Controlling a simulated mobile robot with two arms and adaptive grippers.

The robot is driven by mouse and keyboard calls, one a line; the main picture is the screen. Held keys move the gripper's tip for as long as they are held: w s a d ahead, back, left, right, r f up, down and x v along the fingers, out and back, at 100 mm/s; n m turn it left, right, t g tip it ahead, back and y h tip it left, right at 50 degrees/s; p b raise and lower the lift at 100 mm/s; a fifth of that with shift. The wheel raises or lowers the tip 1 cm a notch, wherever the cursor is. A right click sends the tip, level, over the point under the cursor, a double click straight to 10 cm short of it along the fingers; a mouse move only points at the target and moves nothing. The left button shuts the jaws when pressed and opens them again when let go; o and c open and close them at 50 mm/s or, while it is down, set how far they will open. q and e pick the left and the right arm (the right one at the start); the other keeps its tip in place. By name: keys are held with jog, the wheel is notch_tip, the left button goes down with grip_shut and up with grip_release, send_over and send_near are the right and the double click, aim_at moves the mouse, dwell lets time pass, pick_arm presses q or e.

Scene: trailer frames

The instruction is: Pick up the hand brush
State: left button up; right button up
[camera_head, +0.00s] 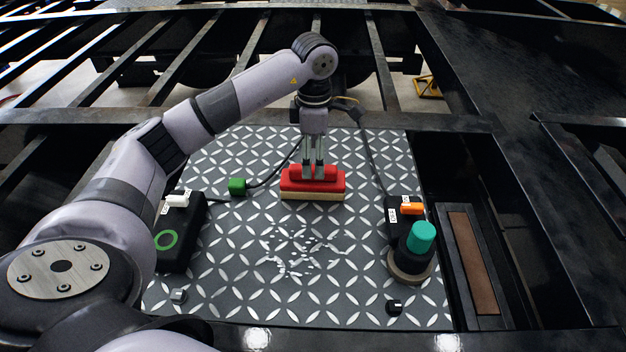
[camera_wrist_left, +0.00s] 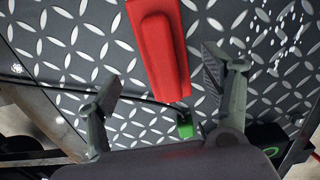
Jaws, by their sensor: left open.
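The hand brush (camera_head: 313,187) has a red body and handle and pale bristles. It lies bristles down on the patterned metal plate, near the middle of the head view. In the left wrist view its red handle (camera_wrist_left: 160,50) runs from the top edge down to the centre. My left gripper (camera_head: 314,172) points down at the brush, its fingertips at the red handle in the head view. In the left wrist view the gripper (camera_wrist_left: 160,80) is open, one finger on each side of the handle's line, with gaps between. My right gripper does not show.
The metal plate (camera_head: 220,290) carries scattered white bits (camera_head: 295,250). A green block (camera_head: 237,186) with a cable sits left of the brush. A black box with a green ring (camera_head: 166,240) is at left. A teal knob (camera_head: 421,237) and orange switch (camera_head: 411,209) are at right. Dark beams surround the plate.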

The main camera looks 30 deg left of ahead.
aim_at(313, 180)
pick_arm(q)
notch_tip(313, 180, down, 3)
jog(key=shift+r, duration=0.15)
jog(key=f, duration=0.1)
jog(key=f+p, duration=0.2)
jog(key=f, duration=0.1)
jog(key=shift+s, duration=0.3)
jog(key=shift+w+f, duration=0.1)
jog(key=shift+f, duration=0.5)
jog(key=shift+c, duration=0.5)
jog(key=c, duration=1.2)
